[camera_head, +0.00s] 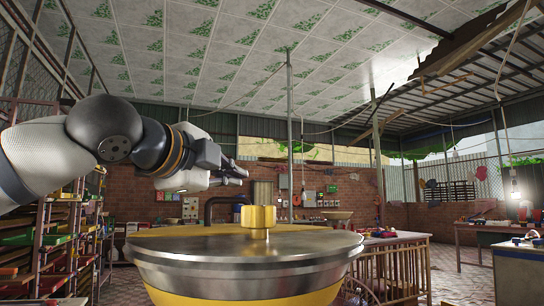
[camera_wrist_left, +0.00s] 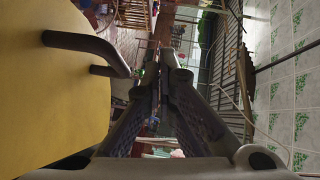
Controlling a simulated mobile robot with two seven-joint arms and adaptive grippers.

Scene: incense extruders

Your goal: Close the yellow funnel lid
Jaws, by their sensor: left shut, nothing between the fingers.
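A wide steel funnel (camera_head: 250,268) with a yellow lower body stands in front of me in the head view. A yellow knob-like block (camera_head: 258,217) stands at its top. A dark curved handle (camera_head: 211,208) rises behind it on the left. The wrist view shows the yellow lid surface (camera_wrist_left: 50,100) at the left, with the dark handle (camera_wrist_left: 90,45) on it. I cannot tell how far the lid is open. My left gripper (camera_head: 240,176) is above and beyond the handle, shut and empty; its fingers meet in the wrist view (camera_wrist_left: 162,65). My right gripper is not in view.
Shelves (camera_head: 55,245) with trays stand along the left. A pale wooden railing (camera_head: 405,262) is to the right of the funnel. A brick wall (camera_head: 150,195) closes the back.

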